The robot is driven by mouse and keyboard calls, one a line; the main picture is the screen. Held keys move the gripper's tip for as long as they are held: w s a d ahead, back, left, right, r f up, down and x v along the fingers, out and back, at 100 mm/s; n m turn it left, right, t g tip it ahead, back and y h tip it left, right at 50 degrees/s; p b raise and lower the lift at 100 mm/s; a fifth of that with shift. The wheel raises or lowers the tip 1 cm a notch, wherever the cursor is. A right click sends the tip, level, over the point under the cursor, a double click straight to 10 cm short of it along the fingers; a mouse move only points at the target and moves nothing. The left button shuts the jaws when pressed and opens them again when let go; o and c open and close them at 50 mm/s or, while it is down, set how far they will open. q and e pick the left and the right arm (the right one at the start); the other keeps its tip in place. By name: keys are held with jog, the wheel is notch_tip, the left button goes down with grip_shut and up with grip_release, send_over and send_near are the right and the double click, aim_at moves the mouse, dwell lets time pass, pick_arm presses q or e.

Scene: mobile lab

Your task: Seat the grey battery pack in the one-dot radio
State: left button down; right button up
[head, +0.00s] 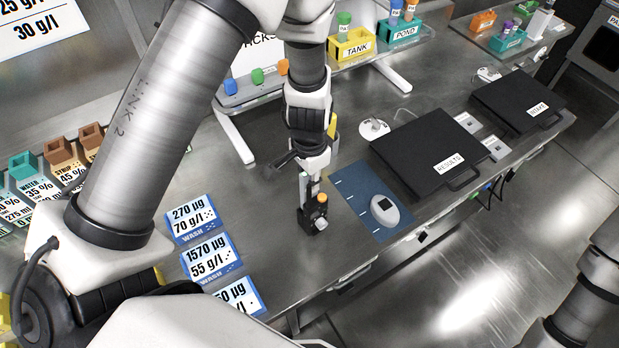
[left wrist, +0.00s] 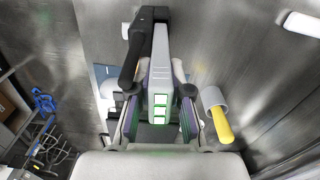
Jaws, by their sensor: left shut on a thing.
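The grey battery pack (left wrist: 160,70) is a long block with green-lit squares near its end in the left wrist view. My left gripper (left wrist: 160,103) is shut on it, one finger on each side. In the head view my left gripper (head: 312,186) points down at a small black radio (head: 309,219) with an orange knob, on the bench left of the blue mat. The pack is mostly hidden there, and I cannot tell whether it touches or sits in the radio. The radio's dots are not readable. My right gripper is not in view.
A blue mat (head: 354,186) carries a pale oval device (head: 384,210). A black RESULTS case (head: 424,150) lies right of it. Blue WASH cards (head: 208,257) lie at the front left. A grey cup with a yellow rod (left wrist: 213,98) shows beside the gripper.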

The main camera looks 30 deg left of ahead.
pick_arm(q)
jog(key=shift+f, duration=0.15)
dwell(0.8)
jog(key=shift+f+b, duration=0.3)
jog(key=shift+b, duration=0.25)
jog(key=shift+f+b, duration=0.85)
jog(key=shift+f, duration=0.1)
jog(key=c, duration=1)
grip_release()
jog(key=shift+r, duration=0.1)
notch_tip(320, 180, up, 11)
jog(key=shift+r, duration=0.5)
